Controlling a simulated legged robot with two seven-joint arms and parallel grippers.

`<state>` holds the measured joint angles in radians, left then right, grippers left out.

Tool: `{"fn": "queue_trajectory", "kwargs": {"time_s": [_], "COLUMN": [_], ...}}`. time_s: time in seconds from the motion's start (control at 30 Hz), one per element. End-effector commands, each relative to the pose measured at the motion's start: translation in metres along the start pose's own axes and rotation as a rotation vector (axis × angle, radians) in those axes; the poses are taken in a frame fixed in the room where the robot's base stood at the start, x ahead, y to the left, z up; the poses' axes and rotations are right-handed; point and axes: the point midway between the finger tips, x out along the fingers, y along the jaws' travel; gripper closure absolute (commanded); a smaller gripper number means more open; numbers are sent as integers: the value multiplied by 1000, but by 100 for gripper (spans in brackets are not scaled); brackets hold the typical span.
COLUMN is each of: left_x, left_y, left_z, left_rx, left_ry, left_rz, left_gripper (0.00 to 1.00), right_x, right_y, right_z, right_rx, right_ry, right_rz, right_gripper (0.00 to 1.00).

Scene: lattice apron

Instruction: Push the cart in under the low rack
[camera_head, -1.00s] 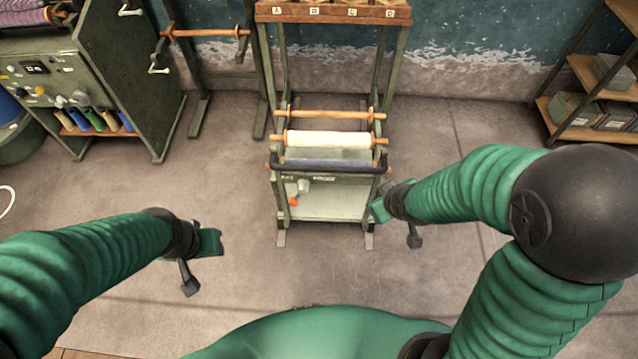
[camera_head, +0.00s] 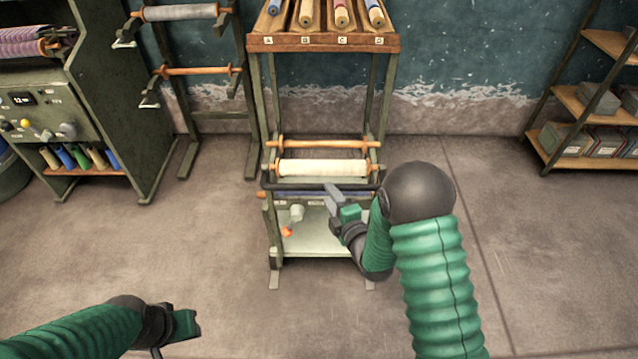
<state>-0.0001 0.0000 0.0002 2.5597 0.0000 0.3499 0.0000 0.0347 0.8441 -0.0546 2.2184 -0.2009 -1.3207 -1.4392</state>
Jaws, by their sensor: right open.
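The cart (camera_head: 310,238) is a grey-green frame in the middle, with a black handle bar across its top front, a white roll on a wooden rod and an orange-tipped crank. It stands upright in front of the rack (camera_head: 322,41), which has a wooden top labelled A to D. How far its back reaches between the rack's legs is unclear. My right gripper (camera_head: 341,203) is open in front of the cart, close to the handle bar; I cannot tell whether they touch. My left gripper (camera_head: 183,325) is low at left, apart from the cart, its lower part cut off.
A control cabinet (camera_head: 110,110) and a roller stand (camera_head: 200,100) are on the left. A shelf unit (camera_head: 590,110) with boxes is on the far right. The floor (camera_head: 520,230) is clear to the cart's right and in front of it at left.

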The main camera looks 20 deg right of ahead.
Motion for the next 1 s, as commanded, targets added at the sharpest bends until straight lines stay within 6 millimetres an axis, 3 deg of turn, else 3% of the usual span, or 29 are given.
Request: {"fn": "queue_trajectory", "kwargs": {"time_s": [0.1,0.3,0.43,0.7,1.0], "left_x": [6,12,12,12,12], "left_y": [0,0,0,0,0], "left_z": [2,3,3,3,3], "left_rx": [0,0,0,0,0], "left_ry": [0,0,0,0,0], "left_rz": [0,0,0,0,0], "left_gripper": [64,64,64,64,64], "right_x": [32,70,81,83,82], "right_y": [-2,-2,0,0,0], "right_z": [0,0,0,0,0], "right_rx": [1,1,0,1,1], "right_ry": [1,1,0,0,0], "right_rz": [3,1,1,-1,-1], "right_gripper": [59,59,59,60,99]}}
